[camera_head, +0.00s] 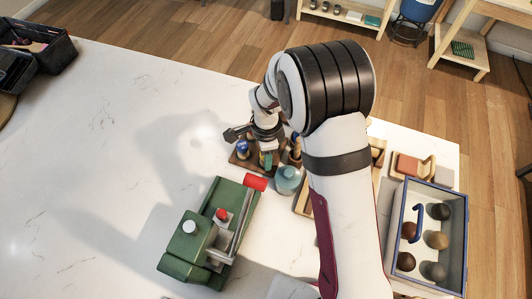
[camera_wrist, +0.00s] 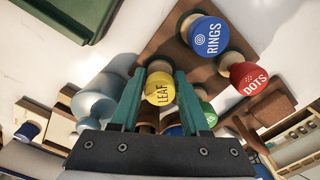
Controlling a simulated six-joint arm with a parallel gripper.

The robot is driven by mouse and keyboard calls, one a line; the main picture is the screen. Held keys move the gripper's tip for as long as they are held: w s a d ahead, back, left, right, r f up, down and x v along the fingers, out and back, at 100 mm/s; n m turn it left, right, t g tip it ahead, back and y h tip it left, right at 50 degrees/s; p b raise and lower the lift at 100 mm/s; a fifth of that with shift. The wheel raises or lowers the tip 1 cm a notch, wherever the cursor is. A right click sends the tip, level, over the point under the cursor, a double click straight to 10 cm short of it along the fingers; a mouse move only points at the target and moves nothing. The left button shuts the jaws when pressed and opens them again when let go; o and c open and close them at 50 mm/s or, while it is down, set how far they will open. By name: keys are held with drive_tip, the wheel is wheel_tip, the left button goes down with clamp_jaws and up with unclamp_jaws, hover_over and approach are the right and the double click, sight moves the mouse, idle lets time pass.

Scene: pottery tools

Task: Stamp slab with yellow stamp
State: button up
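The yellow stamp (camera_wrist: 160,90), marked LEAF, stands upright on a brown wooden stand (camera_wrist: 163,43) in the wrist view. My gripper (camera_wrist: 161,76) is over the stand, its two green fingers on either side of the yellow stamp with the cap between them. The fingers look open; whether either touches the stamp is hard to tell. In the head view my gripper (camera_head: 266,158) is low over the stand (camera_head: 240,163), and the yellow stamp is mostly hidden there. I cannot make out the slab clearly in either view.
Close by stand the blue RINGS stamp (camera_wrist: 209,38), the red DOTS stamp (camera_wrist: 249,79) and a green stamp (camera_wrist: 209,117). A blue-rimmed box (camera_head: 464,240) holds several balls.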

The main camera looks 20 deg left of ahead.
drive_tip(key=o, duration=0.4)
wheel_tip(320, 180, up, 16)
drive_tip(key=s+d+r+n, duration=0.1)
drive_tip(key=s+d+r, duration=0.15)
drive_tip(key=d, duration=0.25)
drive_tip(key=s+d+r+n+y, duration=0.1)
drive_tip(key=s+d, duration=0.2)
drive_tip(key=d, duration=0.2)
drive_tip(key=s+d+r+n, duration=0.1)
drive_tip(key=s+d+r, duration=0.15)
drive_tip(key=d, duration=0.25)
drive_tip(key=s+d+f+n, duration=0.1)
drive_tip(key=s+d, duration=0.1)
drive_tip(key=s, duration=0.3)
drive_tip(key=s+d+f+n, duration=0.1)
drive_tip(key=s+d+n, duration=0.1)
drive_tip(key=s, duration=0.4)
drive_tip(key=shift+s+d+y, duration=0.3)
drive_tip(key=shift+d+y, duration=0.1)
drive_tip(key=shift+d, duration=0.35)
